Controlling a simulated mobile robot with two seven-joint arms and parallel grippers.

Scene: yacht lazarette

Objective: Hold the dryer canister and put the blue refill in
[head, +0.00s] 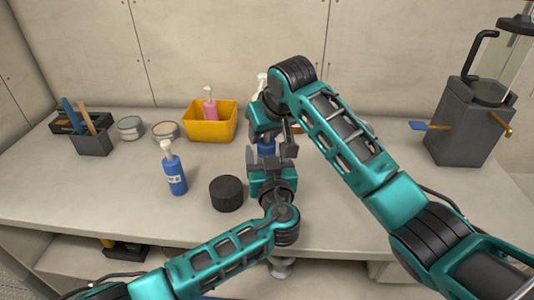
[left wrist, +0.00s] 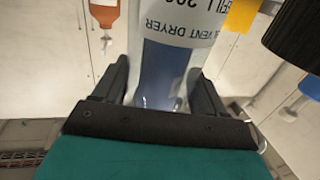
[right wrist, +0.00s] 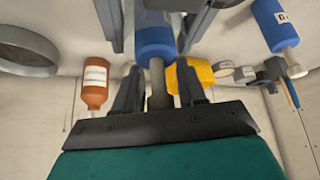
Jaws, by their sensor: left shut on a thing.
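My left gripper (head: 270,161) is shut on the clear dryer canister (left wrist: 180,22), which has a pale printed label. Blue shows through its wall between the fingers. The blue refill (right wrist: 155,40) shows in the right wrist view with a grey stem (right wrist: 158,88) at its end. A little of the refill (head: 266,146) shows between the grippers in the head view. My right gripper (right wrist: 158,72) is open, its fingers either side of the stem with gaps. The arms hide most of the canister in the head view; I cannot tell how deep the refill sits.
A black cylinder (head: 227,193) and a blue pump bottle (head: 174,172) stand left of the grippers. A yellow bin (head: 212,124), round tins (head: 131,127) and a tool caddy (head: 93,141) are behind. A grey machine (head: 465,122) stands right. The front left counter is clear.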

